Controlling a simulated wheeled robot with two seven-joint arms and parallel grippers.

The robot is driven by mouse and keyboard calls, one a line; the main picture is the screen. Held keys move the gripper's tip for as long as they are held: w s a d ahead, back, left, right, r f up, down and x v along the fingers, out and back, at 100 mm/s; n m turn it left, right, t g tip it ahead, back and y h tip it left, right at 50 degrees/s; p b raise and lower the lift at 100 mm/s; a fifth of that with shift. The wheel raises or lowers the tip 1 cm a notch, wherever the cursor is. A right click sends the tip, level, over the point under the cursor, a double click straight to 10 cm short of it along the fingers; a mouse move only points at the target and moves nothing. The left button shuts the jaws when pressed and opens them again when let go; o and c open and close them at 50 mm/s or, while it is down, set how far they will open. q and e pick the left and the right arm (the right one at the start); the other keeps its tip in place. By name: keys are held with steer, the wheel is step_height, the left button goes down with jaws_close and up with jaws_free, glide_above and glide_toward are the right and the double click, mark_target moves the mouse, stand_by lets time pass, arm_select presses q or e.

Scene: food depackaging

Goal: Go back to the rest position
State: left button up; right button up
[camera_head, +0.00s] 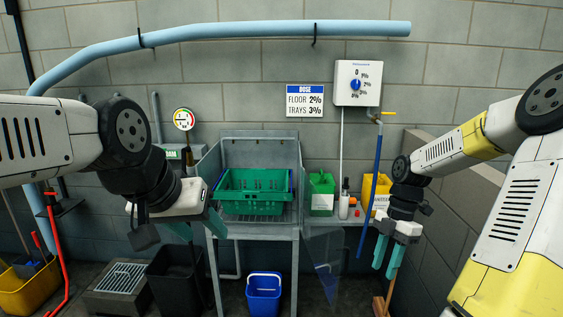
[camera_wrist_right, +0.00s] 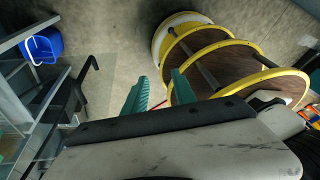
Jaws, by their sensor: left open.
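My left gripper (camera_head: 200,228) is at the left of the head view, in front of the steel sink stand (camera_head: 262,230). Its teal fingers are apart with nothing seen between them. My right gripper (camera_head: 388,256) hangs at the right, with its teal fingers pointing down.
A green crate (camera_head: 253,191) sits in the sink. A blue bucket (camera_head: 264,293) stands on the floor below, beside a black bin (camera_head: 177,280). A side shelf carries a green container (camera_head: 321,194) and a yellow container (camera_head: 378,190). A blue hose hangs near my right gripper.

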steer(key=s+a+r+m+t, duration=0.4)
steer(key=s+a+r+m, duration=0.2)
steer(key=r+m, duration=0.4)
steer(key=s+a+r+m+t, duration=0.4)
steer(key=s+a+r+m, duration=0.2)
steer(key=r+m, duration=0.3)
steer(key=shift+s+r+m+t, duration=0.4)
steer(key=shift+s+m, duration=0.1)
steer(key=shift+m, duration=1.2)
steer(key=shift+a, duration=0.1)
